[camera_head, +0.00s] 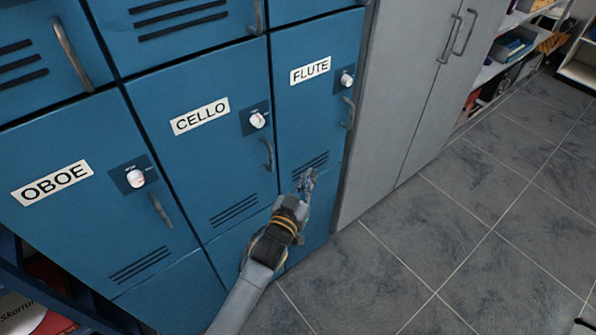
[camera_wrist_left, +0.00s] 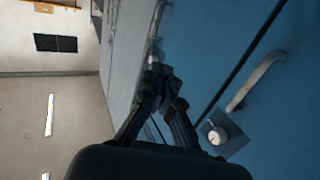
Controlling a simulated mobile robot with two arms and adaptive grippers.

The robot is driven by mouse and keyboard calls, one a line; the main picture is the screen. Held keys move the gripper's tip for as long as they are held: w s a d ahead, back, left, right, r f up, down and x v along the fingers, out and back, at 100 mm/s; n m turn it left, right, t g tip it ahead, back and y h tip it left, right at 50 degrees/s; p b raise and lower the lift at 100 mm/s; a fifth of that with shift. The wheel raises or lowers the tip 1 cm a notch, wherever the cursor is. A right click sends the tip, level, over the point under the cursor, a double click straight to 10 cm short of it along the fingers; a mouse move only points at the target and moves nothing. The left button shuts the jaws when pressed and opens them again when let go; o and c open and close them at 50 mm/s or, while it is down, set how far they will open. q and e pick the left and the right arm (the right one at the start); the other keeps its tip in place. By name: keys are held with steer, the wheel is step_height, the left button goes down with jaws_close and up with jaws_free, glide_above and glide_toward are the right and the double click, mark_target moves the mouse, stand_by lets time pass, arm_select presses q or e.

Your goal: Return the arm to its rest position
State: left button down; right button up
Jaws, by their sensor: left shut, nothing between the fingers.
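My left gripper (camera_head: 307,181) is in front of the lower part of the blue locker door labelled FLUTE (camera_head: 312,110). It is shut and empty. In the left wrist view the fingers (camera_wrist_left: 162,75) show dark and close together, with blue locker fronts behind and to the right of them. I cannot tell whether the fingertips touch the door. The FLUTE, CELLO (camera_head: 190,160) and OBOE (camera_head: 75,225) doors look closed. My right gripper is in neither view.
Each labelled door has a white knob, such as the CELLO knob (camera_head: 257,120), and a protruding handle (camera_head: 268,154). A grey cabinet (camera_head: 385,110) stands right of the lockers. Shelves (camera_head: 510,50) stand at the upper right. The tiled floor (camera_head: 430,250) at the right is open.

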arm_select(q)
steer(key=s+a+f+g+y, duration=0.1)
steer(key=s+a+f+g, duration=0.2)
steer(key=s+f, duration=0.55)
steer(key=s+a+f+g+y, duration=0.2)
steer(key=s+a+f, duration=0.15)
steer(key=f, duration=1.05)
steer(key=s+a+f+g+y, duration=0.1)
steer(key=s+a+f+g, duration=0.15)
steer(key=s+f, duration=0.65)
steer(key=s+a+f+g+y, duration=0.1)
steer(key=s+a+f, duration=0.4)
steer(key=s, duration=0.5)
steer(key=s+a+f+n+g+y, duration=0.1)
steer(key=s+a+f+g, duration=0.3)
steer(key=s+f, duration=0.3)
steer(key=s+a+f+n+g, duration=0.1)
steer(key=s+a+f+g, duration=0.2)
steer(key=s, duration=1)
step_height(320, 180, down, 3)
steer(key=a, duration=0.2)
steer(key=shift+s+a+f+y, duration=0.15)
steer(key=shift+s+a+y, duration=0.05)
steer(key=shift+a+y, duration=0.2)
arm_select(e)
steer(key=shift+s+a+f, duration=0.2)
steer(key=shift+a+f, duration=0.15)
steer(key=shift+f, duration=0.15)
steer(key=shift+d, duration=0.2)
